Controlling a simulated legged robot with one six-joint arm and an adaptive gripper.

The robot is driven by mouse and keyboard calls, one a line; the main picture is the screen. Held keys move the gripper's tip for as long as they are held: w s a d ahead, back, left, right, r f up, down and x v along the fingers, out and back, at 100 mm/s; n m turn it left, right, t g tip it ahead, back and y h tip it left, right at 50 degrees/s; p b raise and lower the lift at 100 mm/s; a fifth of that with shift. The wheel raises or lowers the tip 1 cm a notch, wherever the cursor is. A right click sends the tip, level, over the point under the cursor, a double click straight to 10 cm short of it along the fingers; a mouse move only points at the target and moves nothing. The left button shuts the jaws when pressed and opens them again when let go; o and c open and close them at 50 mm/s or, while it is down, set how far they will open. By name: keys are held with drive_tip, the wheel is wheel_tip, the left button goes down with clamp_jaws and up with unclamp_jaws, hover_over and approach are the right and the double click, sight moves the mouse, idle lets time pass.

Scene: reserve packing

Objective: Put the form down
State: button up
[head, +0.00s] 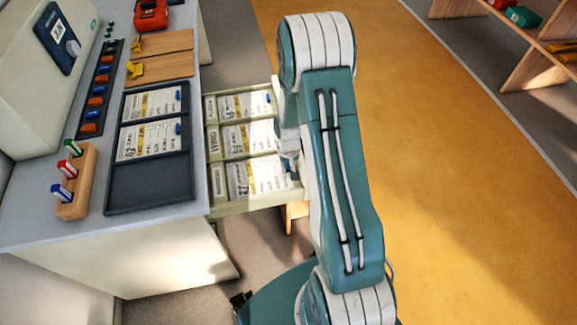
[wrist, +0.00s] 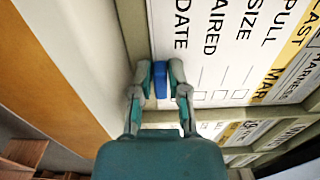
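A white form with a yellow stripe (head: 250,178) is in the nearest compartment of the open cream drawer (head: 230,209). It fills much of the wrist view (wrist: 225,50), with print reading "DATE", "SIZE" and "PULL". Its blue tab (wrist: 160,82) stands between the two fingertips of my gripper (wrist: 161,72), which look closed on it. In the head view my gripper (head: 290,170) is at the drawer's right end, partly hidden by my arm. I cannot tell whether the form rests fully on the drawer floor.
Other forms lie in the drawer's middle (head: 245,137) and far (head: 242,105) compartments. On the counter, a dark tray (head: 150,208) has forms in two slots and an empty near slot. A wooden marker block (head: 80,205) stands left of it. A shelf (head: 530,70) is far right.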

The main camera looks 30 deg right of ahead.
idle(0.3)
drive_tip(key=s+a+r+n+t, duration=0.1)
drive_tip(key=s+a+r, duration=0.1)
drive_tip(key=r, duration=0.8)
drive_tip(key=s+a+r+t, duration=0.1)
drive_tip(key=s+a+r, duration=0.15)
drive_tip(key=r, duration=0.65)
drive_tip(key=s+a+r+n+t, duration=0.1)
drive_tip(key=s+a+r, duration=0.15)
drive_tip(key=r, duration=0.75)
drive_tip(key=s+a+r+t, duration=0.1)
drive_tip(key=s+a+r, duration=0.2)
drive_tip(key=s, duration=0.3)
drive_tip(key=s+a+r+n+t, duration=0.1)
drive_tip(key=s+a+r, duration=0.1)
drive_tip(key=s+r, duration=0.3)
drive_tip(key=shift+s+a+t, duration=0.3)
drive_tip(key=shift+s+a, duration=0.1)
drive_tip(key=shift+s, duration=0.15)
